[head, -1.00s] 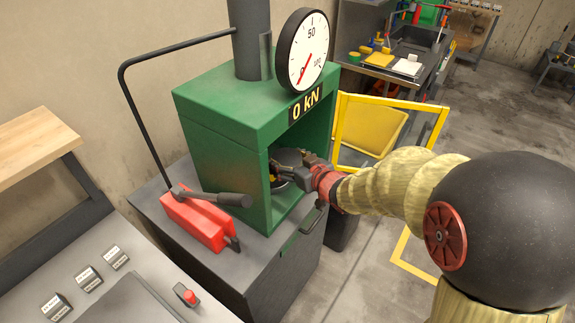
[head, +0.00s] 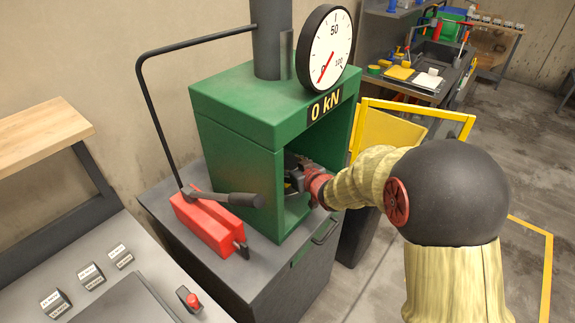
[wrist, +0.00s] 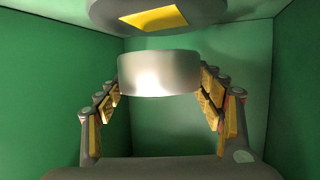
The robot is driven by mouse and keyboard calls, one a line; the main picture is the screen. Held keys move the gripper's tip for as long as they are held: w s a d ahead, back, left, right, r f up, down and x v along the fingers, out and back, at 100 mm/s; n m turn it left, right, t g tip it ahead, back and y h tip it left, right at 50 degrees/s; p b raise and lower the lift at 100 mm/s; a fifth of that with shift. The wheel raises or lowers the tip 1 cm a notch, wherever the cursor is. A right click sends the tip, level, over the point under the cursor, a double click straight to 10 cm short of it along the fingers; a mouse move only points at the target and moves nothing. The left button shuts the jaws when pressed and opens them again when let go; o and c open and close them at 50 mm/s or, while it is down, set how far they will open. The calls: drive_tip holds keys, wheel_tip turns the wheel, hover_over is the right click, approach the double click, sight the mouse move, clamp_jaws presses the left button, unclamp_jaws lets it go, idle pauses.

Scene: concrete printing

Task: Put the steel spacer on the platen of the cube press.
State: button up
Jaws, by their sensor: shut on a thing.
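The steel spacer (wrist: 158,75) is a short shiny cylinder, seen in the wrist view between the two yellow-padded fingers of my gripper (wrist: 160,92). The fingers press on it from both sides, and it looks level. The cube press (head: 235,115) is a green box frame with an open front. My gripper (head: 294,180) reaches inside it in the head view. The upper plate (wrist: 155,18) of the press hangs above and beyond the spacer. The lower platen is hidden in both views, so I cannot tell whether the spacer touches it.
Green press walls (wrist: 62,80) stand close on both sides of my gripper. An open yellow guard door (head: 413,112) is right of the press. A red pump with a lever (head: 207,224) stands at the front left. The dial (head: 324,47) reads about zero.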

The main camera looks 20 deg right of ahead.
drive_tip(key=shift+w+f+b, duration=0.25)
drive_tip(key=shift+f+b, duration=0.1)
drive_tip(key=shift+f, duration=0.4)
drive_tip(key=shift+w+f+b, duration=0.25)
drive_tip(key=shift+f+b, duration=0.1)
drive_tip(key=shift+f, duration=0.4)
drive_tip(key=o, duration=1.6)
drive_tip(key=shift+s+f, duration=0.2)
drive_tip(key=shift+f, duration=0.25)
drive_tip(key=o, duration=0.5)
drive_tip(key=shift+r, duration=0.15)
